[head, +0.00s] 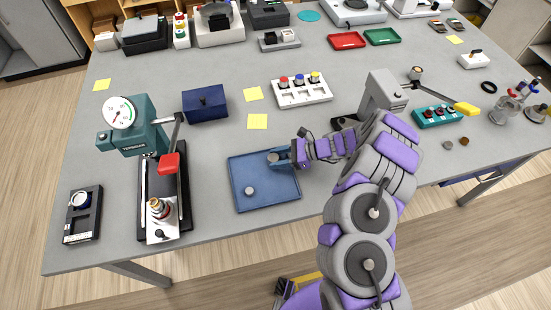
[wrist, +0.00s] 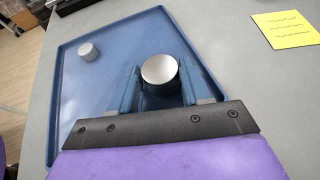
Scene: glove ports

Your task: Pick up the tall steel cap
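A blue tray (head: 241,203) lies on the grey table and holds two round steel caps. One cap (wrist: 160,70) stands upright between my fingers; in the head view it (head: 273,157) is partly covered by my gripper. The other cap (head: 249,191) stands apart in the tray, towards its front left; it also shows at the upper left of the wrist view (wrist: 88,52). My gripper (head: 280,158) reaches in from the right, low over the tray. In the wrist view its fingers (wrist: 160,88) lie close on both sides of the cap. I cannot tell whether they press on it.
A green press (head: 147,136) with a red-handled lever (head: 169,163) stands left of the tray. A dark blue box (head: 205,103) and yellow notes (head: 257,121) lie behind. A white button panel (head: 302,90) is further back. Bare table surrounds the tray's front left.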

